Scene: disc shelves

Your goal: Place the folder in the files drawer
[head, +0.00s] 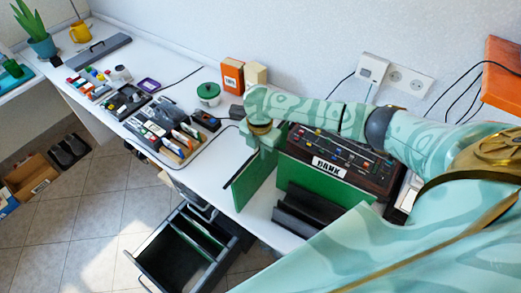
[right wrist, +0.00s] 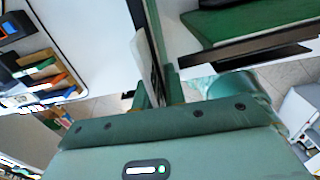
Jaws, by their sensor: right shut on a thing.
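The green folder (head: 252,178) hangs upright and slightly tilted at the front edge of the white desk. My right gripper (head: 263,146) is shut on its top part. In the right wrist view the folder (right wrist: 148,55) shows nearly edge-on between the fingers (right wrist: 155,95). The open files drawer (head: 150,258) is below the desk, lower left of the folder, with several thin dividers or files inside. The folder is above and to the right of the drawer, apart from it. My left gripper is not in view.
A stationery organizer (head: 166,132) lies on the desk to the left. An orange box (head: 232,76) and a green-lidded pot (head: 208,94) stand behind.

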